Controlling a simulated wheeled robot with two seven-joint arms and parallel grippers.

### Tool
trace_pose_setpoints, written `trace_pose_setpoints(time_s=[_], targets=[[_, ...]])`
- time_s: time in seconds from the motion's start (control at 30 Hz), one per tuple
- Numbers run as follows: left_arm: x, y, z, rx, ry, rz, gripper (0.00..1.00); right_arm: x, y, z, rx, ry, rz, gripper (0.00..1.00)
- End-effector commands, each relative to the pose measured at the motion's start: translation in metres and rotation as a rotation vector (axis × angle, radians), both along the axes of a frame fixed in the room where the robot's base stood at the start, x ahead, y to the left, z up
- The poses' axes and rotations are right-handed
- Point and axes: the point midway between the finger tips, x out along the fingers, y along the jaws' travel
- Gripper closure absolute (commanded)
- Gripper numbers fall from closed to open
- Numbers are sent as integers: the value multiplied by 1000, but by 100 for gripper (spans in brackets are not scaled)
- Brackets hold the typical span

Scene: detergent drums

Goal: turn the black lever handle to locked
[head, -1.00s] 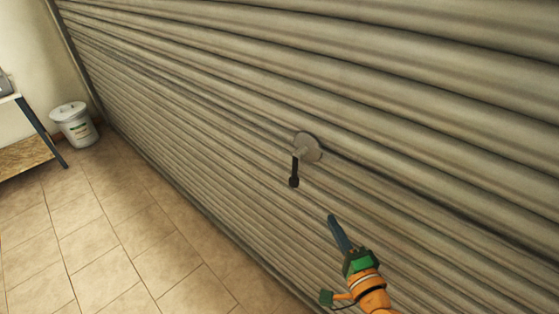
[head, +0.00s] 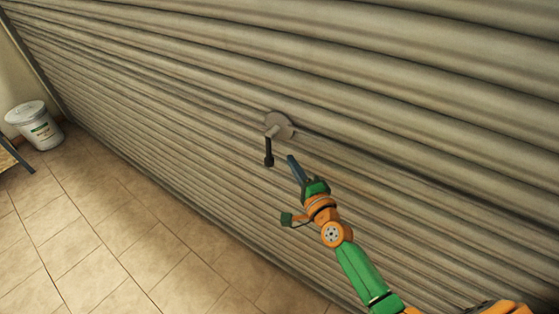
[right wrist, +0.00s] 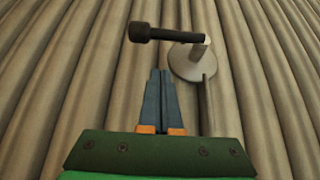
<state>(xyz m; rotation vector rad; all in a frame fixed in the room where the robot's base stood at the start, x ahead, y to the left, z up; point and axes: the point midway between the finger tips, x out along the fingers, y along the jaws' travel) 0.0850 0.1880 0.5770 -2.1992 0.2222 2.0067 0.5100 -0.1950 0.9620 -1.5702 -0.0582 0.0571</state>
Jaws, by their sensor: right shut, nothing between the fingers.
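The black lever handle (head: 268,152) hangs downward from a round grey plate (head: 280,125) on the corrugated shutter. In the right wrist view the handle (right wrist: 166,35) lies across the upper middle, with its plate (right wrist: 189,62) at its right end. My right gripper (head: 291,158) is shut and empty, a little to the right of the handle in the head view. In the right wrist view its fingertips (right wrist: 160,73) point at the handle from below, with a visible gap between them. My left gripper is not in view.
The ribbed metal shutter (head: 400,130) fills most of the head view. A white lidded drum (head: 36,127) stands on the tiled floor (head: 110,225) at the far left, beside part of a table (head: 14,158). The floor along the shutter is clear.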

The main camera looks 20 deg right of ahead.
Motion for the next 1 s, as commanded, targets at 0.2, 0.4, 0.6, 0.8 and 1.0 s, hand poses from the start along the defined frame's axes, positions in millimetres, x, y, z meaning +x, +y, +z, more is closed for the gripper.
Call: trace_pose_setpoints(time_s=[0.2, 0.4, 0.6, 0.8, 1.0], targets=[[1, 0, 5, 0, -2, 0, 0, 20, 25, 0, 2, 1, 0, 100], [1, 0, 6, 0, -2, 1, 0, 25, 30, 0, 0, 0, 0, 100], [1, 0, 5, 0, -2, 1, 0, 24, 30, 0, 0, 0, 0, 100], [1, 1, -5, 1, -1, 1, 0, 25, 31, -5, 12, -14, 0, 100], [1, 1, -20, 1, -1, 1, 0, 28, 33, -6, 38, -47, 0, 100]])
